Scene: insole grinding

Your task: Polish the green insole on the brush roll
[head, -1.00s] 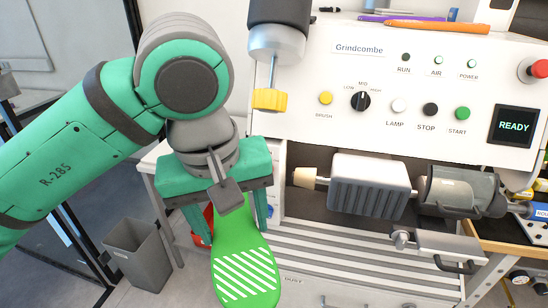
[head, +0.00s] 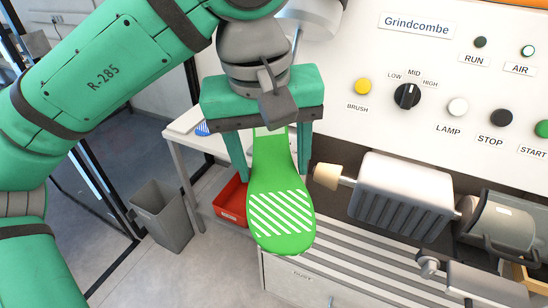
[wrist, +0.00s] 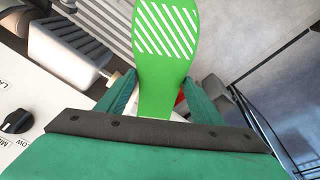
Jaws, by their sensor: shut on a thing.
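The green insole (head: 275,180) has a white striped patch on its wide end. My gripper (head: 272,165) is shut on its narrow end, and the wide end hangs toward the camera. In the wrist view the insole (wrist: 165,60) stands out between the two fingers. In the head view it appears just left of the machine's cream cone (head: 326,176), with a small gap in the picture. The grey ribbed housing (head: 398,195) and a rounded grey cover (head: 505,228) sit on the same shaft line. I cannot tell which part is the brush roll; no bristles show clearly.
The white control panel (head: 400,60) has a yellow BRUSH button (head: 363,86), a speed knob (head: 407,96) and other buttons. A slatted grey surface (head: 350,256) lies below the shaft. A red bin (head: 231,199) and a grey waste bin (head: 160,215) stand at left.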

